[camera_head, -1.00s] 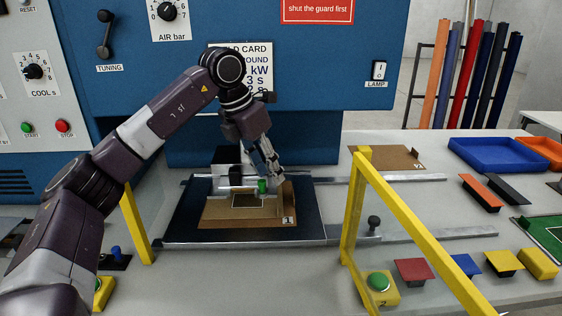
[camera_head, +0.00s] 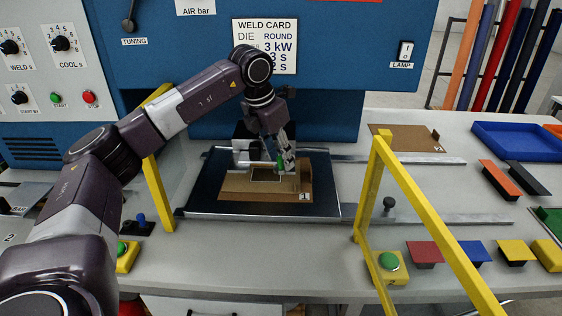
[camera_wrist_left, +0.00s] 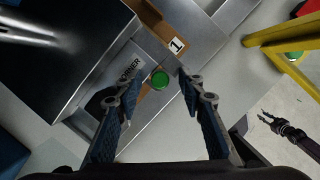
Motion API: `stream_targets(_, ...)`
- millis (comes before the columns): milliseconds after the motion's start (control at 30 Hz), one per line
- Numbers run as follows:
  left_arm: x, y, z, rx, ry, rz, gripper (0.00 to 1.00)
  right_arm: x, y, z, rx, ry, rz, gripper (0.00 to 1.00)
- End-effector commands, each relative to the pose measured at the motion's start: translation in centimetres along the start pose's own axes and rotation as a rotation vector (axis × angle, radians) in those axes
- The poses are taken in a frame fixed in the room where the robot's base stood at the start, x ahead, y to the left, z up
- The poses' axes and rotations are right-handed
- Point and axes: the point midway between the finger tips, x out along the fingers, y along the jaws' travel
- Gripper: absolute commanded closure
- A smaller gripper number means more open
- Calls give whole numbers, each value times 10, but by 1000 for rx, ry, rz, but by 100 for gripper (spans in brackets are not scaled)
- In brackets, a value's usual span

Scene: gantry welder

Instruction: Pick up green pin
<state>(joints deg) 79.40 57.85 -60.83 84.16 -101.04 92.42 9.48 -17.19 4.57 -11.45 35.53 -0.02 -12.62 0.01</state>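The green pin (camera_head: 280,162) stands at the back of a brown board marked 1 (camera_head: 230,188) on the dark plate. In the left wrist view the pin (camera_wrist_left: 160,80) is a round green top next to a label ending in "ORNER". My left gripper (camera_head: 286,165) points down at the pin and partly overlaps it in the head view. In the left wrist view my left gripper (camera_wrist_left: 148,88) is open, with a finger on either side of the pin and visible gaps. My right gripper (camera_wrist_left: 265,119) is small at the right edge of that view, its fingers apart.
A yellow guard frame (camera_head: 365,190) rises right of the plate, another yellow post (camera_head: 158,195) at its left. The blue machine front (camera_head: 330,60) is close behind. A green button (camera_head: 389,261) and colored blocks lie right, with a blue tray (camera_head: 520,140) behind.

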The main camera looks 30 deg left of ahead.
Motion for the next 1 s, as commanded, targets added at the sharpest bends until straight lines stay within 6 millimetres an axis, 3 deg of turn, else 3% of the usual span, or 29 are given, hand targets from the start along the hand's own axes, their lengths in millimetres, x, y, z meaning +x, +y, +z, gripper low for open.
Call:
stream_targets(67, 0, 0, 0, 0, 0, 0, 67, 0, 0, 0, 0, 0, 0, 75)
stream_targets(367, 0, 0, 0, 0, 0, 0, 100, 0, 0, 0, 0, 0, 0, 75)
stream_targets(767, -7, 0, 3, 0, -3, -1, 100, 2, 0, 0, 0, 0, 0, 75)
stream_targets(1000, -42, 0, 15, 1, -6, -1, 100, 8, 0, 0, 0, 1, 0, 75)
